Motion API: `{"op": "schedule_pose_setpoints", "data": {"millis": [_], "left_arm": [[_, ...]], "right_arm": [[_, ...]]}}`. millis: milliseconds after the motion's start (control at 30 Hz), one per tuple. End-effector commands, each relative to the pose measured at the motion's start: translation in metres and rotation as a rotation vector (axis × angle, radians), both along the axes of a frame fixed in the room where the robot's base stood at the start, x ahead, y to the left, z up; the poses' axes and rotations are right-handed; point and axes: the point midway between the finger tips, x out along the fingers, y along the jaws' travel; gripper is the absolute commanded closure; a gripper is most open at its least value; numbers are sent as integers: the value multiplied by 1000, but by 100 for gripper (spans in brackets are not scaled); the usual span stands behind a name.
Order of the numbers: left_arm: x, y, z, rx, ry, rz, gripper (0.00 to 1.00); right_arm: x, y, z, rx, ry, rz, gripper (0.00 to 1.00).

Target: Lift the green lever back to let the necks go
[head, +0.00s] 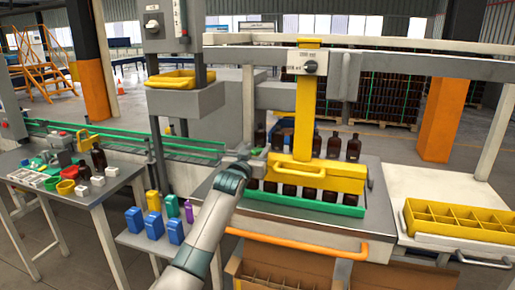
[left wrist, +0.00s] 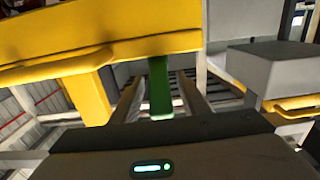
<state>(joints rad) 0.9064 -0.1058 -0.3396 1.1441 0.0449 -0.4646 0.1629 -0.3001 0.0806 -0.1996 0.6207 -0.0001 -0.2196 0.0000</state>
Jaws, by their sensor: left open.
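The yellow lifting head (head: 315,172) sits low over rows of brown bottles (head: 290,188), its lower bar across their necks. My left gripper (head: 256,156) is at the left end of this head, partly hidden behind my own wrist. In the left wrist view the green lever (left wrist: 160,88) stands below the yellow bar (left wrist: 110,50), in front of my gripper's dark body. Two grey bars that look like my open fingers flank it; I cannot tell whether they touch it. The lever is not distinct in the head view. My right gripper is not in view.
The bottles stand behind a green rail (head: 305,198) on a grey table. A yellow divided crate (head: 455,222) is at the right. An open cardboard box (head: 290,268) is below the table. A side table (head: 85,192) with small parts is at the left.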

Motion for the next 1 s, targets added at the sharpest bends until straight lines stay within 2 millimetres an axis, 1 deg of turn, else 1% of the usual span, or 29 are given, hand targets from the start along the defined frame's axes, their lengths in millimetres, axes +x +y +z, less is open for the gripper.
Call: {"op": "schedule_pose_setpoints", "data": {"millis": [200,467,500,667,1000], "left_arm": [[6,-2,0,1,0,0,59],[7,-2,0,1,0,0,59],[7,-2,0,1,0,0,62],[6,-2,0,1,0,0,100],[10,-2,1,5,13,0,100]], "right_arm": [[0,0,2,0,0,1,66],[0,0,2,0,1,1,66],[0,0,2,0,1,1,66],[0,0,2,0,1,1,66],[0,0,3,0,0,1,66]]}}
